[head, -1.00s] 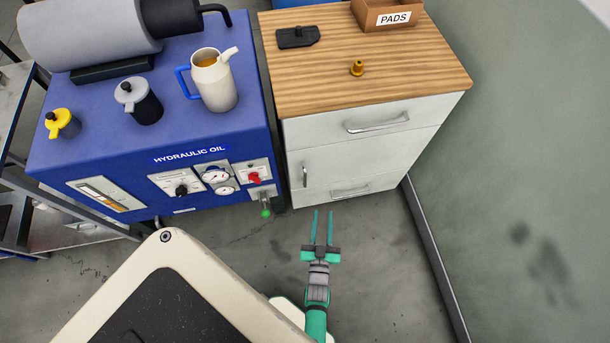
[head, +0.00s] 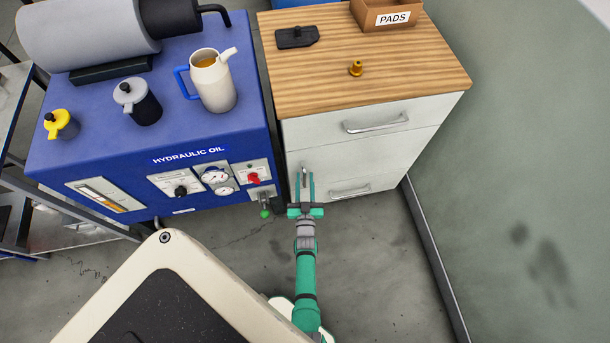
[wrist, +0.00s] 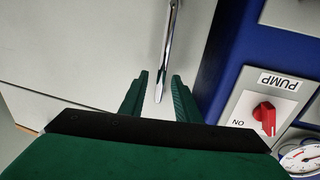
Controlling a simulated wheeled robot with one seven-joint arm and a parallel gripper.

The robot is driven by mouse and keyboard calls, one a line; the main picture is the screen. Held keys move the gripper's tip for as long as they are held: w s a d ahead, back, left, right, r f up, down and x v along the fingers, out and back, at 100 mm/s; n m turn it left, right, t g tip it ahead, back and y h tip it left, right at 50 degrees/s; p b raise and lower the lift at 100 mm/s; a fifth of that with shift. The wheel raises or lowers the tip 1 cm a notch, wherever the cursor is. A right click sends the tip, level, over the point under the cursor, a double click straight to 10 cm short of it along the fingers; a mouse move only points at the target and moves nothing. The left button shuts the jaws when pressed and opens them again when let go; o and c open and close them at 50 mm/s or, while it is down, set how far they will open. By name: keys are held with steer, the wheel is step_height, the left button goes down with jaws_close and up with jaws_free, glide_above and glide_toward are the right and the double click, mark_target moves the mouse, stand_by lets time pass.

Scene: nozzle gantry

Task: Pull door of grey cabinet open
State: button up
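The grey cabinet (head: 345,152) has a wooden top, a drawer with a handle above, a door in the middle and another handle at the bottom. The door looks closed. Its upright handle (head: 304,177) is at the door's left edge. My gripper (head: 305,182) is open in front of the door with a finger on each side of the handle. In the wrist view, the metal handle (wrist: 167,55) runs down into the gap between the two green fingertips (wrist: 160,78). I cannot tell whether either finger touches it.
The blue hydraulic unit (head: 110,170) stands close on the left of the cabinet, with a red pump knob (wrist: 265,115) near my gripper. A green-tipped lever (head: 265,212) sticks out low. A grey wall (head: 530,150) is on the right. The floor (head: 375,260) in front is clear.

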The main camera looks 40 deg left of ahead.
steer(key=shift+x, duration=0.95)
steer(key=shift+s+a, duration=0.1)
steer(key=shift+c, duration=0.3)
